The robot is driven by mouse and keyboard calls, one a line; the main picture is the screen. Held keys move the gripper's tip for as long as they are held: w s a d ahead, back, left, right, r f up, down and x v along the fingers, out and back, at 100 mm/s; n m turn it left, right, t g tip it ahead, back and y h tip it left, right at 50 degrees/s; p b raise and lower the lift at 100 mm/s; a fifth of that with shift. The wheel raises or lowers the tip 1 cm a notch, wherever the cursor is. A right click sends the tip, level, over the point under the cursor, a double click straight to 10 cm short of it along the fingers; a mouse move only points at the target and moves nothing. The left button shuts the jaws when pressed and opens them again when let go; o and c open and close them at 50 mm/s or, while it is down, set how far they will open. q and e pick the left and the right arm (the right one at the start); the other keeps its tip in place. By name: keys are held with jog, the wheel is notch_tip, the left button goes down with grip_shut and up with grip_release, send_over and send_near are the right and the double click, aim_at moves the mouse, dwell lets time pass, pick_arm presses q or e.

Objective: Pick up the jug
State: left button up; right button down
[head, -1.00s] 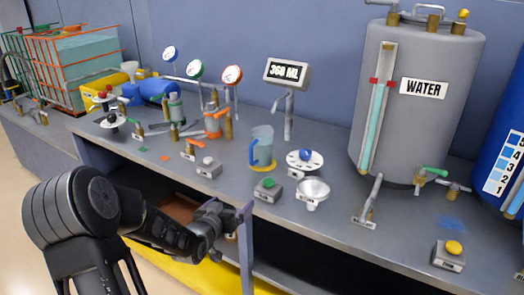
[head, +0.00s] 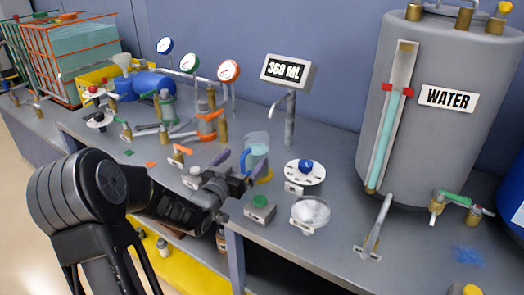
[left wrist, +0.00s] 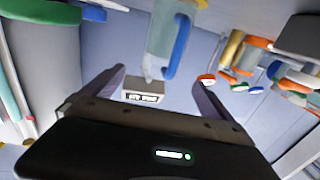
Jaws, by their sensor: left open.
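In the left wrist view the jug (left wrist: 160,35) appears inverted at the top, beyond the two spread fingers (left wrist: 159,77). The space between the fingers is empty. My right gripper is not in view.
Valves and fittings (head: 207,125) crowd the left. The grey WATER tank (head: 430,130) stands at right.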

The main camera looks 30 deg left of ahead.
aim_at(251, 148)
pick_arm(q)
jog(key=shift+s+r, duration=0.1)
jog(key=shift+s, duration=0.1)
jog(key=shift+w+a, duration=0.2)
jog(key=shift+w, duration=1.15)
jog(key=shift+w+a+r+p, duration=0.15)
jog(key=shift+w+p, duration=0.15)
jog(key=shift+w, duration=0.55)
jog(key=shift+w+a+f+p, duration=0.1)
jog(key=shift+w+a+p, duration=0.15)
jog(key=shift+w, duration=0.6)
jog(key=shift+w+a+r+p, duration=0.1)
jog(key=shift+w+p, duration=0.2)
jog(key=shift+w, duration=0.55)
jog(key=c, duration=2.1)
jog(key=shift+r, duration=0.1)
grip_shut()
